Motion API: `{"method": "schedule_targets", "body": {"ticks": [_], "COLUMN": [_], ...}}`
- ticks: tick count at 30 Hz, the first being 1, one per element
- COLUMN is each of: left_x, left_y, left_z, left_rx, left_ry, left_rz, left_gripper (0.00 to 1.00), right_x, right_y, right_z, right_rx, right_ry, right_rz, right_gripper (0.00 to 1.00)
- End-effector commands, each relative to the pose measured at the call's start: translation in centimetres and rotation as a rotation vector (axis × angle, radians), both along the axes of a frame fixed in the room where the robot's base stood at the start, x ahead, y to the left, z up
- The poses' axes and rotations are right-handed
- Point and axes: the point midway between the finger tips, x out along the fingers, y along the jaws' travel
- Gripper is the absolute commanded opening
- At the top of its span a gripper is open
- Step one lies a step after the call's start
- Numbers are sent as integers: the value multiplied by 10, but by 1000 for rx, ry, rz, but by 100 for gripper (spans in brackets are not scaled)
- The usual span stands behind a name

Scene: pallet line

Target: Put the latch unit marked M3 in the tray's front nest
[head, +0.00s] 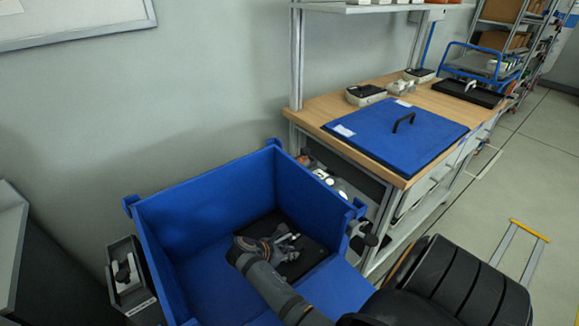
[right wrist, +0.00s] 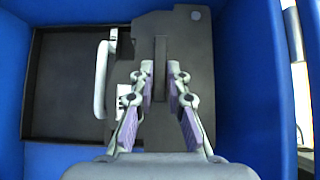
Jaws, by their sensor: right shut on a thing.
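My right gripper (head: 285,243) is down inside the blue box, over a black tray (head: 312,258) on its floor. The unit covers the right part of the tray (right wrist: 36,90), and the recess at left is empty. I cannot tell whether the unit rests in a nest or hangs just above. No M3 mark is readable. My left gripper is not in view.
The blue box's walls (head: 205,205) stand close around the tray. A small grey unit with a black knob (head: 128,272) is at the box's left side. Behind right, a wooden bench (head: 330,108) carries a blue panel with a handle (head: 385,130) and small units (head: 365,94).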

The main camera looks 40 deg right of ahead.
Motion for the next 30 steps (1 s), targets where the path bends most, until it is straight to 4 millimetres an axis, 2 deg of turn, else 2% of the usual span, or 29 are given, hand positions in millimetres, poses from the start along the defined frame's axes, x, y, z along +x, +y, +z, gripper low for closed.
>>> {"method": "schedule_targets", "body": {"ticks": [5, 11, 16, 17, 21, 22, 30], "left_x": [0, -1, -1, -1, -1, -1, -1], "left_y": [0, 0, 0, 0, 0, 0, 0], "left_z": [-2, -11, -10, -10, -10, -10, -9], "left_rx": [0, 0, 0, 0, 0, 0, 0], "left_ry": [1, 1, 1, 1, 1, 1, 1], "left_rz": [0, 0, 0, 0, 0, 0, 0], "left_gripper": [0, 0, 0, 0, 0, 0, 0], "right_x": [0, 0, 0, 0, 0, 0, 0], "right_y": [0, 0, 0, 0, 0, 0, 0], "right_z": [-5, -36, -36, -37, -37, -37, -36], "right_rx": [-1, 0, 1, 2, 2, 1, 1], "right_ry": [0, 1, -1, 0, 0, 1, 1], "right_rz": [0, -1, -1, 0, -1, -1, -1], "right_gripper": [0, 0, 0, 16, 35, 37, 37]}}
